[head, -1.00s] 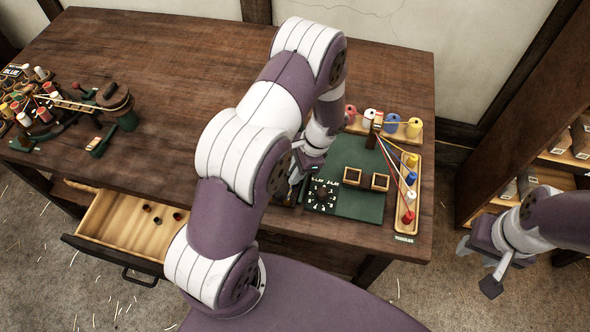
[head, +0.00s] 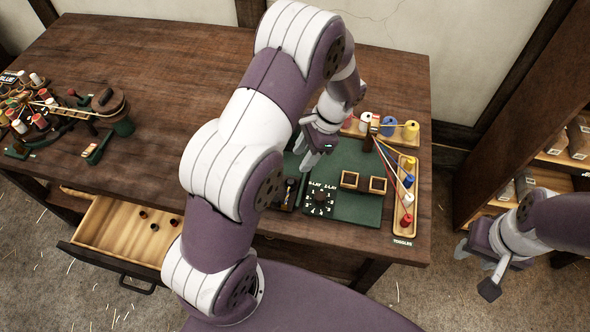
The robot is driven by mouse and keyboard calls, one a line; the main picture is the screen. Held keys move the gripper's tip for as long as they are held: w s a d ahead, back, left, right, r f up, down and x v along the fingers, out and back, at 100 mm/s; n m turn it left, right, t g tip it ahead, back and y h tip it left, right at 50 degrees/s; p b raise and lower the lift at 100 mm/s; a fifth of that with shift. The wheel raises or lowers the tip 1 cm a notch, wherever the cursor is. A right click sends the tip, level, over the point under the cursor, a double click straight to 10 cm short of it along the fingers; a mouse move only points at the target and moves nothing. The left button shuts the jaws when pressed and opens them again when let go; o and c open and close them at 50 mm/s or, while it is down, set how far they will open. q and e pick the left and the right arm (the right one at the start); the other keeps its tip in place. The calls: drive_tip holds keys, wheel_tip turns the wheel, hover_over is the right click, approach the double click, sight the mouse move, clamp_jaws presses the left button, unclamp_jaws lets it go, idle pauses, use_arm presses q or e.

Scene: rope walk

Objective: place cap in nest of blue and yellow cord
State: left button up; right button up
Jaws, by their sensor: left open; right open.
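My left gripper (head: 310,163) is open above the left part of the green mat (head: 350,208). Nothing can be made out between its fingers. Two small square wooden nests, a left one (head: 349,179) and a right one (head: 378,185), sit on the mat. Their insides look dark, and I cannot tell which belongs to the blue and yellow cord. A dark tray (head: 285,206) with small pieces, possibly caps, lies left of a black lay card (head: 319,198), partly behind my arm. Several cords fan from a post to the spools. My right gripper (head: 476,268) is open and empty, off the table's right side.
A toggle tray (head: 405,228) with colored spools stands right of the mat, and a spool rack (head: 411,142) behind it. An open drawer (head: 110,240) holds a few small dark pieces. A winding device (head: 112,112) and spools crowd the left. The table's back middle is clear.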

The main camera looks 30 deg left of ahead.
use_arm(q)
drive_tip(key=s+d+r+n+t+h+p, duration=0.2)
drive_tip(key=s+r+n+t+h, duration=0.1)
drive_tip(key=s+r+n, duration=0.6)
drive_tip(key=shift+s+d+r+t, duration=0.35)
drive_tip(key=shift+s+r+t, duration=0.45)
drive_tip(key=shift+s, duration=0.4)
drive_tip(key=shift+s, duration=0.15)
